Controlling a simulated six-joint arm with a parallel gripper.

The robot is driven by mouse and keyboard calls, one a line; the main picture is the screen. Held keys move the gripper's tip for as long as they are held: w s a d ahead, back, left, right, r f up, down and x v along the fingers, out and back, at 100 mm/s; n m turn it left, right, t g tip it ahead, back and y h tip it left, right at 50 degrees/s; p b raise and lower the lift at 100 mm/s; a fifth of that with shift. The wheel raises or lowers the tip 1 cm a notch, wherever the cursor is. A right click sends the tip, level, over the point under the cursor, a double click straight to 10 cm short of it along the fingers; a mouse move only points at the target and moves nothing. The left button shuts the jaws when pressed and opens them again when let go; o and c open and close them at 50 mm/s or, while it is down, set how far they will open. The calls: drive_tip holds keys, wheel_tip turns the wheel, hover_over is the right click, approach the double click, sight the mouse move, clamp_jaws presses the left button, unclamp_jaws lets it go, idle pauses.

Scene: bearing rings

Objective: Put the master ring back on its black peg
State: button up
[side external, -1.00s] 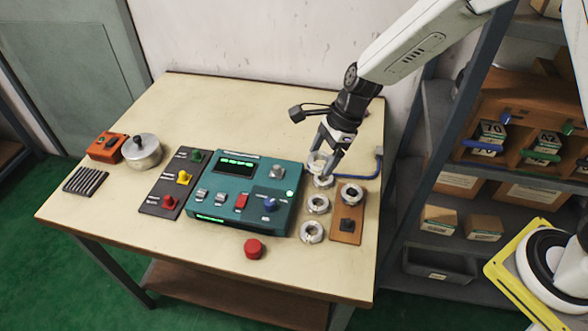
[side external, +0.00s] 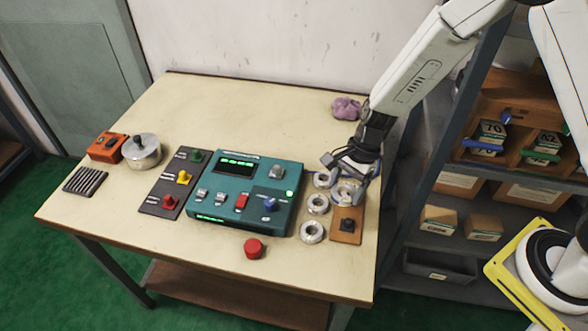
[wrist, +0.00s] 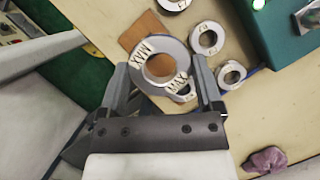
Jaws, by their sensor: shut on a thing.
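My gripper (wrist: 163,82) is shut on a grey ring marked MAX (wrist: 145,68), apparently the master ring, with a finger on either side. In the side view my gripper (side external: 348,188) is over the wall-side end of the brown board (side external: 346,238). The bare black peg (side external: 347,225) stands at the board's front end. In the wrist view the held ring covers much of the board (wrist: 136,36), and I cannot make out the black peg. Part of another ring (wrist: 185,94) shows below the held ring, at the board's wall-side end.
Three loose rings lie left of the board, one at the front (side external: 311,232), one in the middle (side external: 318,205) and one at the back (side external: 321,180). The teal control box (side external: 232,215) stands beyond them. A purple cloth (side external: 346,107) lies near the wall.

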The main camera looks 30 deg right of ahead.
sight(348, 220)
drive_tip(key=shift+s+d+f+n, duration=0.25)
drive_tip(key=shift+s+f+n, duration=0.1)
drive_tip(key=shift+s+f, duration=0.2)
drive_tip(key=shift+s+d+f+n, duration=0.25)
drive_tip(key=shift+s+f+n, duration=0.1)
drive_tip(key=shift+s+f, duration=0.15)
drive_tip(key=shift+f, duration=0.1)
drive_tip(key=shift+f, duration=1.85)
drive_tip(key=shift+f, duration=1.75)
idle(1.1)
drive_tip(key=o, duration=1.3)
